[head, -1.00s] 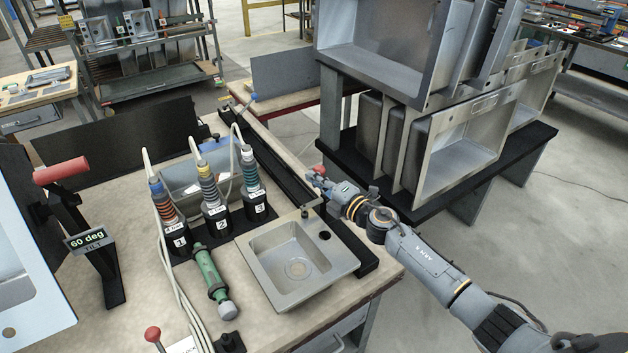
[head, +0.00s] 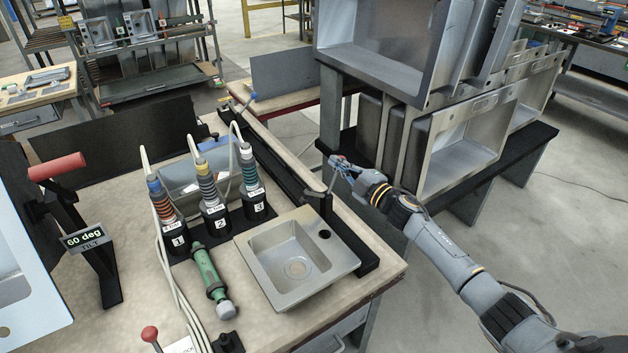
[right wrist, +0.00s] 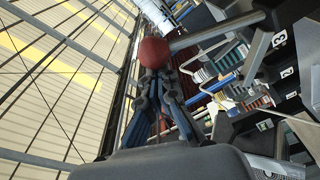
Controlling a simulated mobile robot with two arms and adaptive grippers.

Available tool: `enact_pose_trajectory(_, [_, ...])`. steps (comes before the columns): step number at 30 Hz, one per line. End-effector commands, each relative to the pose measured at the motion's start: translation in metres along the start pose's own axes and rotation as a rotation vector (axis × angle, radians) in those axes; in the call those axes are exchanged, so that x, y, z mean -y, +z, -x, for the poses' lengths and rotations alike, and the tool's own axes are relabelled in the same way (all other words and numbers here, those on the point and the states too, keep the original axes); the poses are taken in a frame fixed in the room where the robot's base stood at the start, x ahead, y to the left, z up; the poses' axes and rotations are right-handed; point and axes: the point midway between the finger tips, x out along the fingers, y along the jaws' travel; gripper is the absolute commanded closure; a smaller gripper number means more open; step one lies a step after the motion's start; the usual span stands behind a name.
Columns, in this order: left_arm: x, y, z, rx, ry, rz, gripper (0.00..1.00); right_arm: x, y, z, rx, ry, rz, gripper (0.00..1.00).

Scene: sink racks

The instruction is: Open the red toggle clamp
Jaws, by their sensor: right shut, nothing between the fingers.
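The red toggle clamp sits at the black rail's near part, beside the sink's back right corner. Its grey metal lever (head: 329,186) stands up in the head view. Its red ball knob (right wrist: 153,52) is large in the right wrist view, on a metal rod running right. My right gripper (head: 334,161) is at the lever's upper end, over the bench edge, and covers the knob in the head view. Its fingers (right wrist: 157,78) are shut and empty, right by the knob; I cannot tell whether they touch. My left gripper is not in view.
A steel sink (head: 259,254) lies on the bench beside the black rail (head: 281,171). Several numbered tools (head: 214,203) stand left of it, with a green tool (head: 209,275) lying nearby. A rack of sinks (head: 470,130) stands close right of my gripper.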

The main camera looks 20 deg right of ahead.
Motion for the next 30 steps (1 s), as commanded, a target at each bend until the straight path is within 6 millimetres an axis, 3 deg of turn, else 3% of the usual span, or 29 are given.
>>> enact_pose_trajectory(15, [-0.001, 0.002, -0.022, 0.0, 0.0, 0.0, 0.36, -0.001, 0.048, 0.007, 0.003, 0.056, -0.392, 1.0])
enact_pose_trajectory(30, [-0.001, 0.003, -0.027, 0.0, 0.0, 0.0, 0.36, 0.0, 0.06, 0.009, 0.002, 0.071, -0.504, 1.0])
